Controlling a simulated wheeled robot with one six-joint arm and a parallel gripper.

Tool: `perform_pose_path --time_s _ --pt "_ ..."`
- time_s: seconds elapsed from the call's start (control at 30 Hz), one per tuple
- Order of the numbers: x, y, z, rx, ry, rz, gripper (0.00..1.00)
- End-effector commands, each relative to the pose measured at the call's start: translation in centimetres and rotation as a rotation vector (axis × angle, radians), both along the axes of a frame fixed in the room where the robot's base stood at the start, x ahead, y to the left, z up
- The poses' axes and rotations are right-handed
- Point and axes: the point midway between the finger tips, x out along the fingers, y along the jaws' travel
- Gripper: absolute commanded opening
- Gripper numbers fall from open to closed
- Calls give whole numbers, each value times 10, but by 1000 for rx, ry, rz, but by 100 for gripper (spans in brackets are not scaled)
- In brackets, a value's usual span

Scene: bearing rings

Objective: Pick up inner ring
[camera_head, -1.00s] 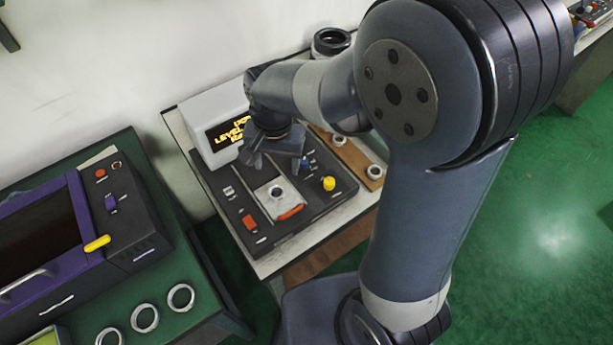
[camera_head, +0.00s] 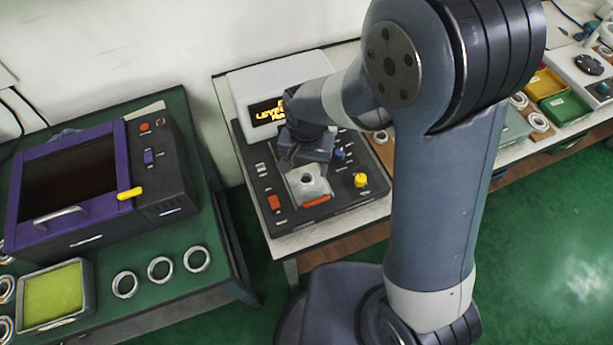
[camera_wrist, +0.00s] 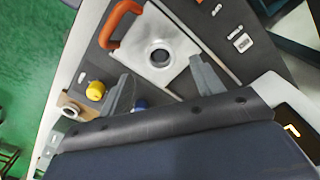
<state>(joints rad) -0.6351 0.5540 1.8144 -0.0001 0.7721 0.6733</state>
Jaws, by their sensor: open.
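A small ring-shaped part (camera_head: 307,178) with a dark centre sits on a pale metal fixture (camera_head: 320,189) on the black control panel. The wrist view shows this round part (camera_wrist: 160,57) on the fixture (camera_wrist: 140,38), just beyond my fingers. My gripper (camera_head: 306,156) is above the panel, just behind the fixture. In the wrist view its two fingers (camera_wrist: 162,84) are spread apart with nothing between them.
A yellow knob (camera_head: 361,180) and an orange handle (camera_wrist: 119,22) flank the fixture. A lit display box (camera_head: 268,110) stands behind the panel. A purple-framed machine (camera_head: 125,150) and a lime-filled tray (camera_head: 88,305) occupy the left table. Bins (camera_head: 568,106) stand far right.

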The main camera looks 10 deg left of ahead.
Motion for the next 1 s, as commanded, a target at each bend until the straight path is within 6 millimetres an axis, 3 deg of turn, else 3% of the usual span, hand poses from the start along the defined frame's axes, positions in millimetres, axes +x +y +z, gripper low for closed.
perform_pose_path --time_s 0.3,0.67,1.0 --pt "0 0 -36 -2 3 0 63" --pt "0 1 -42 0 1 0 62" --pt "0 1 -42 -1 1 0 34"
